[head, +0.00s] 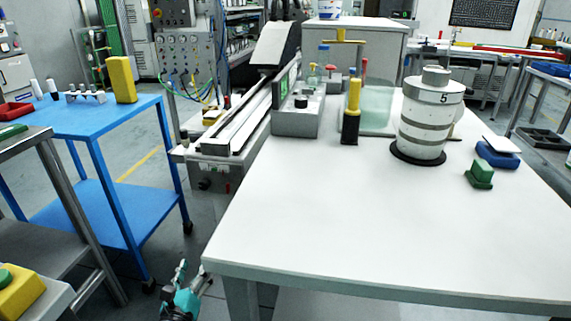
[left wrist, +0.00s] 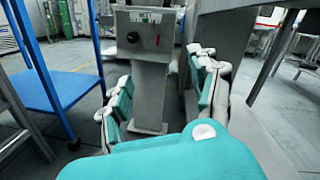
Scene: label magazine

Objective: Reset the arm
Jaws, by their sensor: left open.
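My left gripper (head: 191,275) shows at the bottom of the head view, below and to the left of the white table's (head: 330,215) front corner. It is open and empty. In the left wrist view its two teal and white fingers (left wrist: 160,95) stand apart, with a grey machine pedestal (left wrist: 147,85) visible beyond the gap. Nothing touches the fingers. My right gripper is in neither view.
A blue cart (head: 95,115) stands at the left, with free floor between it and the table. A white cylinder marked 5 (head: 425,120), a yellow-black bottle (head: 351,112), a grey control box (head: 297,120) and a green stamp (head: 480,175) stand on the table.

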